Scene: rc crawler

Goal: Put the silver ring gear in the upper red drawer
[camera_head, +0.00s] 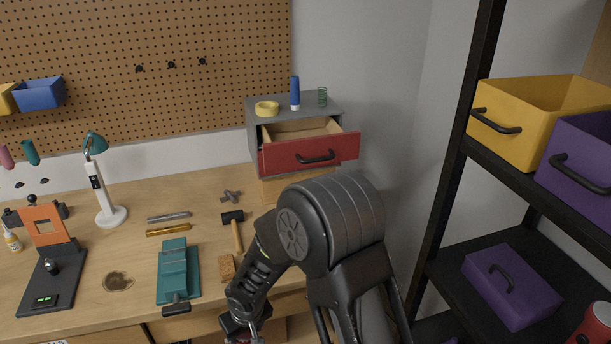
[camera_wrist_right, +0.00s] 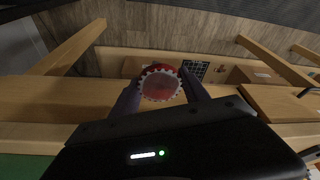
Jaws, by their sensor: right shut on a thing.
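The silver ring gear (camera_wrist_right: 142,85), with a toothed rim, sits between the fingers of my right gripper (camera_wrist_right: 162,92) in the right wrist view. Something red shows inside and just above its rim. The right gripper is shut on the gear, and shows only partly in the head view (camera_head: 246,328), low at the bottom edge by the bench front. The upper red drawer (camera_head: 290,156) is pulled open from the grey cabinet (camera_head: 255,135) at the back right of the bench. Its visible inside looks empty. My left gripper is not in view.
A yellow tape roll (camera_head: 267,108), blue tube (camera_head: 295,92) and green spring (camera_head: 322,97) stand on the cabinet. A hammer (camera_head: 236,232) and teal vise (camera_head: 178,270) lie on the bench. A black shelf post (camera_head: 458,150) with bins stands at right.

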